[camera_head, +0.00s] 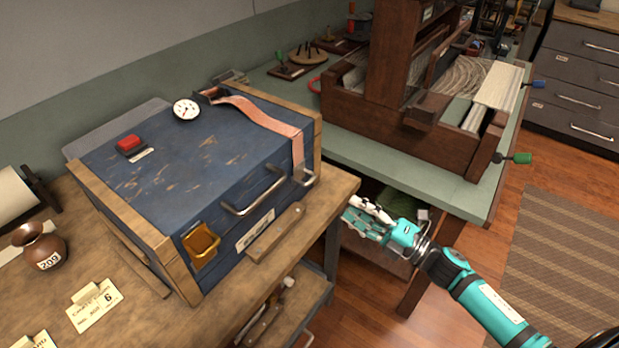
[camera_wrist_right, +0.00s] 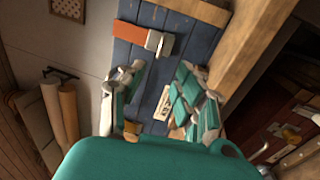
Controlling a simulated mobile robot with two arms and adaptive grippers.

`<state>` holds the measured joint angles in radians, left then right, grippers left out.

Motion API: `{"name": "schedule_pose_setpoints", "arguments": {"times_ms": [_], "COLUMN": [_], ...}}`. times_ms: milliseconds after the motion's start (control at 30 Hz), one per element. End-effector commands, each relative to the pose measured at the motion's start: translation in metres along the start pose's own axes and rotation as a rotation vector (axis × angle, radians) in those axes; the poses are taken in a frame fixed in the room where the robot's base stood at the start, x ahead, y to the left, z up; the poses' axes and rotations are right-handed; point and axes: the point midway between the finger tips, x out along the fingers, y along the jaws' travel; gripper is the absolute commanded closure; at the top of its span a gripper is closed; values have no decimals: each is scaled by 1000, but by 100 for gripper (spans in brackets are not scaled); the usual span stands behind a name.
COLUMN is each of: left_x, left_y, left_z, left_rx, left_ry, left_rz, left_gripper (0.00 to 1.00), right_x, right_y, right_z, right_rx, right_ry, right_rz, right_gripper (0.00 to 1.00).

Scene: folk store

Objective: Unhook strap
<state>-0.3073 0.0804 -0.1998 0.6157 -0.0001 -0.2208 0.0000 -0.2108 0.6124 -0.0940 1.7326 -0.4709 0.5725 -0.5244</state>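A copper-pink strap (camera_head: 262,118) runs over the top of the worn blue box (camera_head: 160,160) from a dark bracket at the back and hangs over the front edge at the right. Its lower end is close to a metal hook (camera_head: 307,177) on the front face; I cannot tell exactly how they join. In the right wrist view, the strap (camera_wrist_right: 128,30) ends at a metal piece (camera_wrist_right: 158,42). My right gripper (camera_head: 354,211) is open and empty, right of the box's front corner and apart from the strap. My left gripper is not in view.
The box stands on a wooden bench (camera_head: 130,315) with a metal handle (camera_head: 255,196) and an amber latch (camera_head: 201,243) on its front. A wooden loom (camera_head: 400,130) stands on a green table at the right. A copper jar (camera_head: 40,250) stands at the left.

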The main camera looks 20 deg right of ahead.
Motion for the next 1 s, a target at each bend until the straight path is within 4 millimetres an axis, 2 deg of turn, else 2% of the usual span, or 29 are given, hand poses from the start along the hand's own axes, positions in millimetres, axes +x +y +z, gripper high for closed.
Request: {"name": "schedule_pose_setpoints", "arguments": {"times_ms": [33, 300, 500, 700, 1000], "left_x": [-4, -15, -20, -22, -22], "left_y": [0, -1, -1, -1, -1], "left_z": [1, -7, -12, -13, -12], "left_rx": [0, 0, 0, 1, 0], "left_ry": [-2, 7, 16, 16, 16], "left_rz": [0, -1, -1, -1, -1], "left_gripper": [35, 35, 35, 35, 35], "right_x": [13, 72, 107, 123, 126], "right_y": [4, 3, 2, 0, -1], "right_z": [1, 1, 1, 1, 0], "right_rx": [-1, 1, 3, 2, 2], "right_ry": [0, -1, -3, -2, -2], "right_rz": [4, 3, 1, -1, -1], "right_gripper": [68, 68, 68, 68, 68]}}
